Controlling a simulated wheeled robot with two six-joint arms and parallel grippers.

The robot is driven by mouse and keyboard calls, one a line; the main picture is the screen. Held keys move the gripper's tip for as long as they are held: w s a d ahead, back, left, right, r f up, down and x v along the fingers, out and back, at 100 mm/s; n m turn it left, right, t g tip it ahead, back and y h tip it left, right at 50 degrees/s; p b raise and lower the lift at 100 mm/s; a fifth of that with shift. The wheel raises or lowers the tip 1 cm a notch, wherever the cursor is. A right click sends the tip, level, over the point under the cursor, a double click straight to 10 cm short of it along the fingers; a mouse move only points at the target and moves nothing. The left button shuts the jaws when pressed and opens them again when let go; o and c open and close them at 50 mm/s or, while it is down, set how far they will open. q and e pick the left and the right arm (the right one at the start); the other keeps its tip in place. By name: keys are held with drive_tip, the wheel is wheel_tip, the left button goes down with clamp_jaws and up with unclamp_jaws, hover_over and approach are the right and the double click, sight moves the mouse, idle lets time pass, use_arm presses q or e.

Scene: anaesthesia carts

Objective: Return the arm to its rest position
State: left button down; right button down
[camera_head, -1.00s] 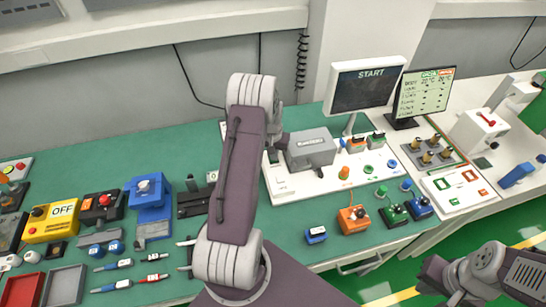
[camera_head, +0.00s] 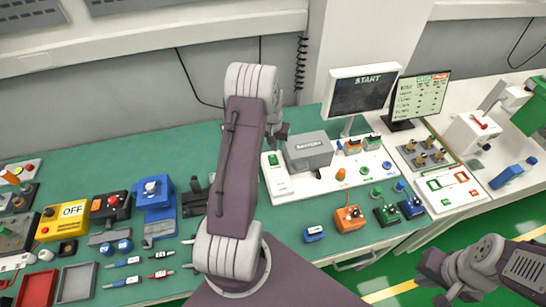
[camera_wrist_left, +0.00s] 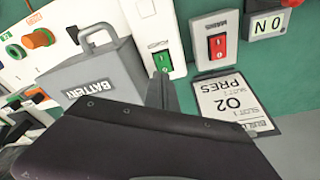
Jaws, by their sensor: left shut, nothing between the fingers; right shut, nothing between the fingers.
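My left arm (camera_head: 235,165) rises from the bottom middle and bends at the top. Its left gripper (camera_head: 278,131) is mostly hidden behind the arm, above the table just left of the grey battery box (camera_head: 308,151). In the left wrist view the shut fingers (camera_wrist_left: 161,92) hold nothing, and a broad dark arm link fills the lower part. The battery box (camera_wrist_left: 100,72) stands just left of the fingers there. My right gripper (camera_head: 441,297) is at the bottom right, shut and empty, over the floor beyond the table's front edge.
The green table (camera_head: 120,158) holds several switch boxes and an OFF box (camera_head: 66,222) at left. A START monitor (camera_head: 360,94) and a readings screen (camera_head: 419,98) stand behind a white panel (camera_head: 281,183). The table's back left is clear.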

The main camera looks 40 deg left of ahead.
use_arm(q)
drive_tip(key=shift+w+d+f, duration=0.1)
drive_tip(key=shift+d+f, duration=0.05)
drive_tip(key=shift+m+t, duration=0.6)
drive_tip(key=shift+m, duration=0.2)
drive_tip(key=w+d+r, duration=0.1)
drive_tip(key=w+d+r+b, duration=0.1)
drive_tip(key=d, duration=0.1)
drive_tip(key=w+d+r+b, duration=0.1)
drive_tip(key=d+r, duration=0.1)
drive_tip(key=shift+w, duration=0.4)
drive_tip(key=s+d+r+m+b, duration=0.35)
drive_tip(key=s+d, duration=0.65)
drive_tip(key=d, duration=0.5)
drive_tip(key=s+d+f+n+g, duration=0.1)
drive_tip(key=s+f, duration=0.2)
drive_tip(key=s, duration=0.9)
drive_tip(key=shift+d+f+g+h, duration=0.15)
drive_tip(key=shift+f+g+h, duration=0.15)
drive_tip(key=shift+h, duration=0.1)
